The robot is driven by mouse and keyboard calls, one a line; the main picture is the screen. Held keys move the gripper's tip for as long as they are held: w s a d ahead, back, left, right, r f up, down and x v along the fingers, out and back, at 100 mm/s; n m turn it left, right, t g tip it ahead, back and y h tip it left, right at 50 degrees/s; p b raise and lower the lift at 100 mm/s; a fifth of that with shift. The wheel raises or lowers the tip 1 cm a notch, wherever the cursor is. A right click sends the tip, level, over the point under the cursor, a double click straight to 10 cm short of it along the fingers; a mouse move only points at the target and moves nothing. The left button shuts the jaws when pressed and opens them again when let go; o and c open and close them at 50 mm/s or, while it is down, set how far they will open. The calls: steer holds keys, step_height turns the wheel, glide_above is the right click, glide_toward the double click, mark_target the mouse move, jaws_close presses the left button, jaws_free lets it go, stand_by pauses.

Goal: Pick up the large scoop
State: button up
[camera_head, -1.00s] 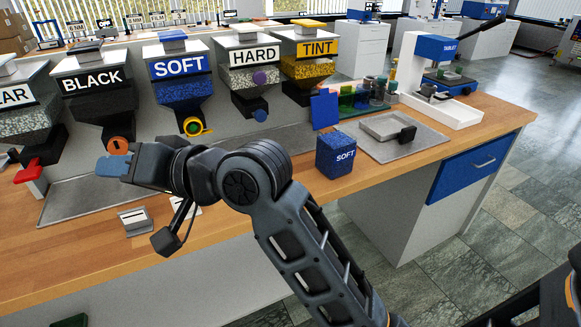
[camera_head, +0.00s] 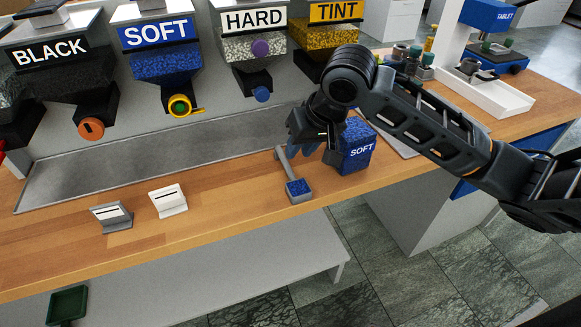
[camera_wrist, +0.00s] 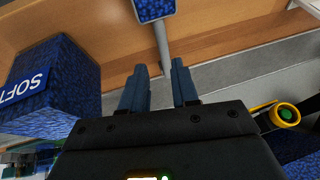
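The scoop (camera_head: 298,190) has a square grey cup full of blue granules and a thin grey handle. It is at the front of the wooden counter, left of the blue SOFT box. My gripper (camera_head: 311,147) is just behind the cup, near the handle, with its blue fingers pointing down. In the wrist view the scoop's cup (camera_wrist: 155,10) is at the top edge and its handle runs down towards the gap between my fingers (camera_wrist: 160,88). The fingers are apart, with space on both sides of the handle. I cannot tell the height between them.
The blue SOFT box (camera_head: 358,152) stands close beside my gripper on the right. Two small label holders (camera_head: 168,201) (camera_head: 111,217) stand on the counter to the left. Dispensers marked BLACK, SOFT (camera_head: 165,75), HARD and TINT hang behind, above a grey metal tray (camera_head: 130,151).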

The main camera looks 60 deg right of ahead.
mark_target(288, 166)
steer(key=x, duration=0.4)
steer(key=p+x, duration=0.1)
steer(key=x, duration=0.1)
steer(key=shift+a+f, duration=0.35)
steer(key=shift+c, duration=0.2)
jaws_close()
